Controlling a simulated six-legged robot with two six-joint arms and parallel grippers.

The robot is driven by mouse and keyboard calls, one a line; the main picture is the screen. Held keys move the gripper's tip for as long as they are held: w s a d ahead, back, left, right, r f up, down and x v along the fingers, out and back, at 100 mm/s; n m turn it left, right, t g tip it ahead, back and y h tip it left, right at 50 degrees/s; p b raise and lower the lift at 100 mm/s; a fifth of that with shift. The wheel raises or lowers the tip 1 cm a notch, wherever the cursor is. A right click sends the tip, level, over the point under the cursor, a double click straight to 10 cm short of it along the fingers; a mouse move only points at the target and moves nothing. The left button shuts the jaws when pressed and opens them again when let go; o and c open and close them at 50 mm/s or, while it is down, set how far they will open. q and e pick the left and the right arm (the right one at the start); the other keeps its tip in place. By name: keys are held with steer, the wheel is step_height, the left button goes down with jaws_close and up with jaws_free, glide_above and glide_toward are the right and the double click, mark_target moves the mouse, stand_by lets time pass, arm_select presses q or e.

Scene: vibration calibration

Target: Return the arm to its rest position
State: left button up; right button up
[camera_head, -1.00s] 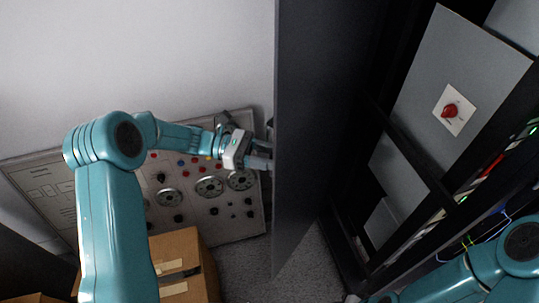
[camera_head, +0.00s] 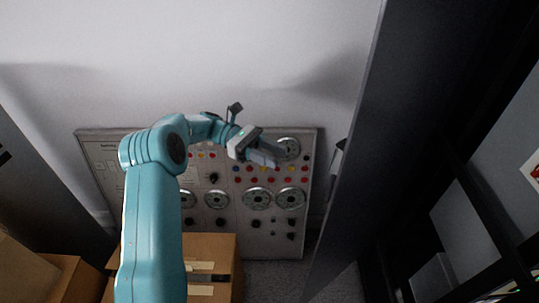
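My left arm comes up from the bottom left and bends at a round joint. My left gripper (camera_head: 262,156) is at its end, in front of the upper part of a grey control panel (camera_head: 268,235). Its finger end points to the right and slightly down, and I see nothing held in it. The fingers are too small and side-on to tell whether they are apart. My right gripper and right arm are out of view.
The panel leans against the white wall (camera_head: 210,60) and carries dials, knobs and coloured buttons. Cardboard boxes (camera_head: 225,248) stand below it. A dark cabinet door (camera_head: 390,130) rises to the right of my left gripper. Dark racks fill the right side.

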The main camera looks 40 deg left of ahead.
arm_select(q)
steer(key=shift+a, duration=0.4)
steer(key=s+d+f+m+g+y, duration=0.1)
steer(key=s+d+f+y, duration=0.15)
steer(key=d+f, duration=0.4)
steer(key=s+d+f+m+g+y, duration=0.1)
steer(key=s+d+f+y, duration=0.15)
steer(key=f, duration=0.65)
steer(key=s+d+f+m+g+y, duration=0.1)
steer(key=s+d+f+y, duration=0.15)
steer(key=d+f, duration=0.4)
steer(key=s+d+f+m+t+y, duration=0.1)
steer(key=s+d+f+m+y, duration=0.1)
steer(key=s+m, duration=0.4)
steer(key=s+d+f+m+t+y, duration=0.1)
steer(key=s+d+f+m+y, duration=0.1)
steer(key=s+f+m+y, duration=0.2)
steer(key=s+f+m, duration=0.3)
steer(key=shift+s+d+f+m, duration=0.15)
steer(key=shift+s+d+m, duration=0.1)
steer(key=shift+d+m, duration=0.15)
